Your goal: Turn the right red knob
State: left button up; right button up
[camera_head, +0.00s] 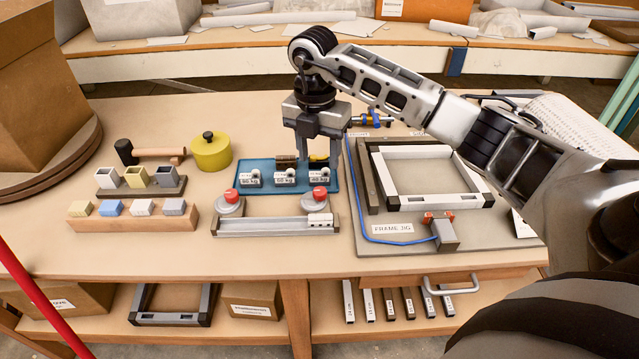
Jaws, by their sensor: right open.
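My right gripper (320,162) points down over the blue tray (212,180), just behind the right knob in the picture. Its two fingers are apart, with some tray items showing between and beside them. It is not touching the knob as far as I can see. My left gripper is not in view.
The blue tray holds several small labelled parts (285,178). Left are a yellow pot (211,152), a mallet (150,152) and racks of small blocks (135,208). Right is a frame jig (392,228) with a blue cable. Bare table lies in front of the panel.

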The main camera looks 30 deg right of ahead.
aim_at(320, 191)
notch_tip(320, 191, down, 9)
jog(key=shift+s+r, duration=0.1)
jog(key=shift+s, duration=0.05)
jog(key=c, duration=1)
